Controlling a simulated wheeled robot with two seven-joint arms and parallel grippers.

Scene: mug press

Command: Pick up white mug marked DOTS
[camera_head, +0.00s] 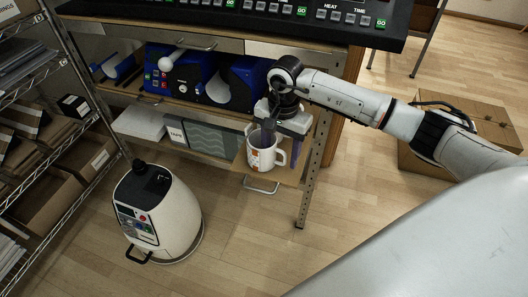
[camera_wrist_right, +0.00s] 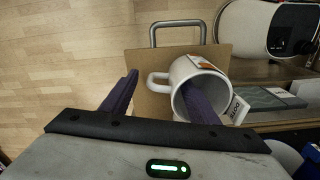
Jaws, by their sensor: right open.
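A white mug (camera_head: 262,159) with orange marks stands upright on a pulled-out board under the bench. My right gripper (camera_head: 281,140) is open over the mug. In the right wrist view, the gripper (camera_wrist_right: 163,85) has one purple finger reaching into the mug's mouth and the other outside, left of the handle. The mug's wall and handle lie between the fingers. My left gripper is not in view.
The brown board (camera_wrist_right: 147,112) has a metal pull handle (camera_head: 261,188) at its front. Grey boxes, one marked TAPE (camera_head: 188,135), lie left of the mug. A white canister-like machine (camera_head: 158,215) stands on the floor. A bench leg (camera_head: 313,168) is close to the right.

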